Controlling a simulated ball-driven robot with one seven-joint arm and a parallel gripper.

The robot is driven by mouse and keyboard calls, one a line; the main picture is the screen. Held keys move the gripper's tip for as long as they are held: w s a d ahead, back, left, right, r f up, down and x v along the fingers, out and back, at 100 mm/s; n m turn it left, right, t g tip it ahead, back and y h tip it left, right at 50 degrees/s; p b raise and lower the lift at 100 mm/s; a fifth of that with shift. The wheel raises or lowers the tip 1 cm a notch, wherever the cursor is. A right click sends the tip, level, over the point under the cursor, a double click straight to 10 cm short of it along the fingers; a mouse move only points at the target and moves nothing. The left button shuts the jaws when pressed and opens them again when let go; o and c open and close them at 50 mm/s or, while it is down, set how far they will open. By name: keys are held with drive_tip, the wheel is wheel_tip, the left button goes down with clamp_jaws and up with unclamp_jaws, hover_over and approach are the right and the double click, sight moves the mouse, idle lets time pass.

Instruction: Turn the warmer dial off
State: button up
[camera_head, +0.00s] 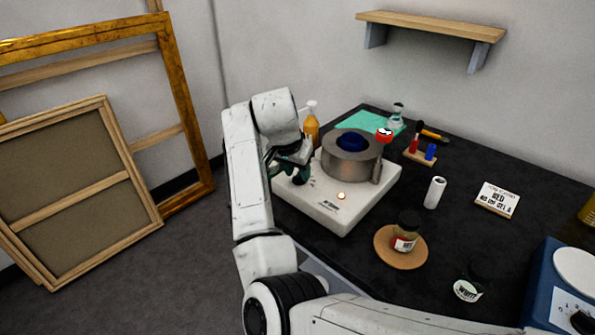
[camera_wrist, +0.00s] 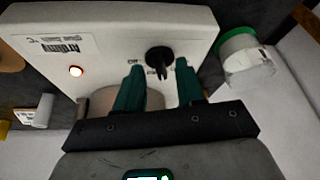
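The warmer is a white box (camera_head: 360,204) with a round metal well (camera_head: 350,170) on top, on the black bench. Its indicator light (camera_head: 341,196) glows orange-red, and the lit light also shows in the wrist view (camera_wrist: 75,71). The black dial (camera_wrist: 157,58) is on the white panel, beside small printed labels; the "Off" label is to its left. My gripper (camera_wrist: 160,65) is open, with one green finger on each side of the dial. I cannot tell whether either finger touches it. In the head view my gripper (camera_head: 289,172) largely hides the dial.
A jar on a round cork mat (camera_head: 385,257), a white cylinder (camera_head: 435,192) and a sign (camera_head: 497,200) stand right of the warmer. A blue device with its own dial (camera_head: 582,322) is at the lower right. An amber bottle (camera_head: 312,128) stands behind my gripper.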

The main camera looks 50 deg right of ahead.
drive_tip(key=shift+d+f, duration=0.2)
drive_tip(key=shift+f, duration=0.3)
clamp_jaws()
